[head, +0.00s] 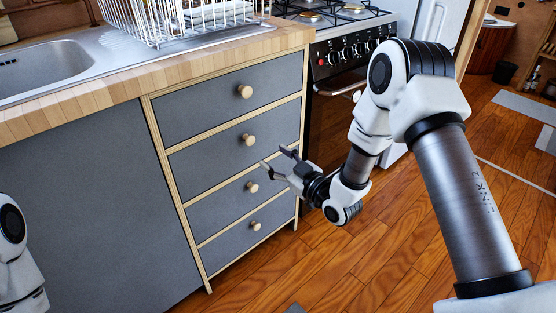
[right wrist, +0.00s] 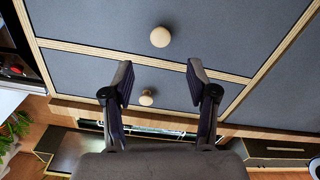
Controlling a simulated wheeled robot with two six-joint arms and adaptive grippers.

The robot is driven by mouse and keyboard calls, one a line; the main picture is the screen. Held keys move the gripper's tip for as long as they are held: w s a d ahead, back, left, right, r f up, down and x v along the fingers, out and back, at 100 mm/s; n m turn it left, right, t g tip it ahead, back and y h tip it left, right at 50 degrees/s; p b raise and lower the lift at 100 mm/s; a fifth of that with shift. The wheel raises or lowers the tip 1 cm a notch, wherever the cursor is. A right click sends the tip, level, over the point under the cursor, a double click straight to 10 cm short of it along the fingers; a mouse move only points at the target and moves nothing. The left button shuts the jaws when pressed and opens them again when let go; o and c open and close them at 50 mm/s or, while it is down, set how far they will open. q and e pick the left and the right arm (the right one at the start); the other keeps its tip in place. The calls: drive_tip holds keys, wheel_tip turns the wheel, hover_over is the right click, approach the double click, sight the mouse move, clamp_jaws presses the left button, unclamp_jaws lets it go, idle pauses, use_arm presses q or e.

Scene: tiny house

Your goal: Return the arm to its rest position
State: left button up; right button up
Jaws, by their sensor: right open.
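My right arm (head: 462,200) reaches in from the right in the head view and bends down toward the drawers. My right gripper (head: 275,158) is open and empty in front of the grey drawer front (head: 232,165). In the right wrist view its two fingers (right wrist: 158,82) stand apart with nothing between them except a view of the drawers behind. A round wooden knob (right wrist: 160,37) shows beyond the fingertips, and another knob (right wrist: 146,97) shows between the fingers. Part of my left arm (head: 15,255) shows at the lower left of the head view; its gripper is out of view.
The wooden counter edge (head: 210,68) runs above the drawers, with a dish rack (head: 185,20) and a sink (head: 40,68) on top. A stove (head: 335,95) stands close beside my right arm. The wooden floor (head: 400,255) is open at the lower right.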

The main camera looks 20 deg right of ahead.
drive_tip(key=shift+s, duration=0.3)
